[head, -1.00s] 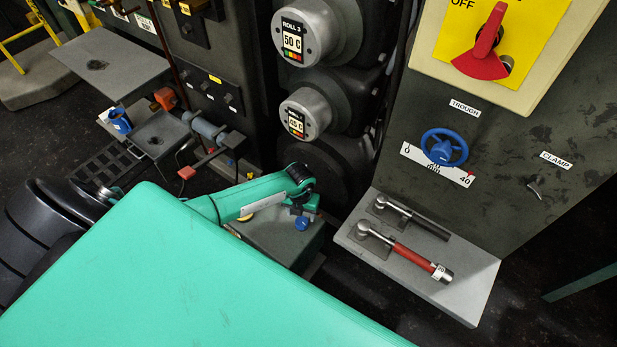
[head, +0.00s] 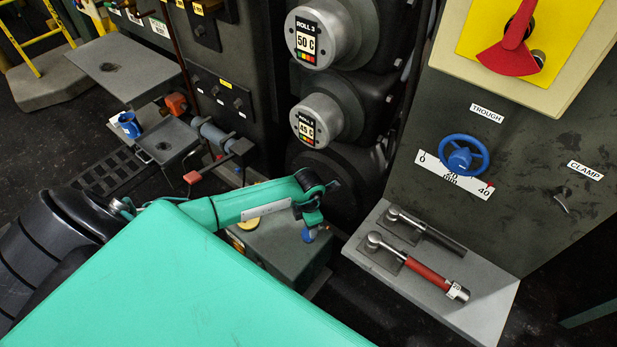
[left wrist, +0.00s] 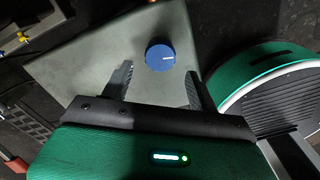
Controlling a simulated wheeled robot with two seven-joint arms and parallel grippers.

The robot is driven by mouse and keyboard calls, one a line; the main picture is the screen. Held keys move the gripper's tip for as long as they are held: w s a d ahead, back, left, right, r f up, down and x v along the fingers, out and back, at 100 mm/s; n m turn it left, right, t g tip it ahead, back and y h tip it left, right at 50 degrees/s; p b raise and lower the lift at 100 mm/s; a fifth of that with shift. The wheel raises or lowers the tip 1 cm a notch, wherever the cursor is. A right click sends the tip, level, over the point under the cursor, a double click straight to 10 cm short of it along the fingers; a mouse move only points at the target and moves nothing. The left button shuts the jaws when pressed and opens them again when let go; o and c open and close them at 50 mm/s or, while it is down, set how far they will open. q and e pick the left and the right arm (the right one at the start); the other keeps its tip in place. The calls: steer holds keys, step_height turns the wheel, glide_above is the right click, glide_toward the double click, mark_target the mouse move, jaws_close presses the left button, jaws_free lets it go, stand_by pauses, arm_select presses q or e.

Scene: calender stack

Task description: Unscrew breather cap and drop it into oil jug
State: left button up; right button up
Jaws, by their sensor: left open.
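The breather cap is a round blue knob with a white mark (left wrist: 161,57), on top of a grey box (left wrist: 90,55). In the head view the cap (head: 308,236) shows just below my left gripper (head: 311,212). In the left wrist view my left gripper (left wrist: 158,70) is open, with its two dark fingers on either side of the cap's near side and nothing between them. I cannot tell its exact height above the cap. A small blue jug (head: 129,125), likely the oil jug, stands at the left on a low shelf. My right gripper is not in view.
The grey box (head: 285,250) stands below the rolls (head: 320,118). A grey ledge (head: 480,315) at right holds a red-handled wrench (head: 420,270) and a black-handled one (head: 425,228). Grey plates (head: 120,65) and red-tipped levers (head: 192,177) stand at left.

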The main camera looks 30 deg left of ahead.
mark_target(308, 234)
arm_select(q)
steer(key=shift+f+m+b, duration=0.15)
steer(key=shift+m+b, duration=0.3)
steer(key=shift+m, duration=1.25)
steer(key=m+b, duration=0.3)
steer(key=m, duration=0.5)
step_height(308, 234, down, 3)
steer(key=b, duration=0.3)
steer(key=shift+f, duration=0.2)
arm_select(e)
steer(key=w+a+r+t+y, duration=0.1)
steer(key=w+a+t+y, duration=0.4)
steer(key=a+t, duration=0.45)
arm_select(q)
steer(key=shift+f+b, duration=0.9)
steer(key=shift+b, duration=0.05)
steer(key=shift+f+b, duration=0.35)
steer(key=shift+f, duration=0.4)
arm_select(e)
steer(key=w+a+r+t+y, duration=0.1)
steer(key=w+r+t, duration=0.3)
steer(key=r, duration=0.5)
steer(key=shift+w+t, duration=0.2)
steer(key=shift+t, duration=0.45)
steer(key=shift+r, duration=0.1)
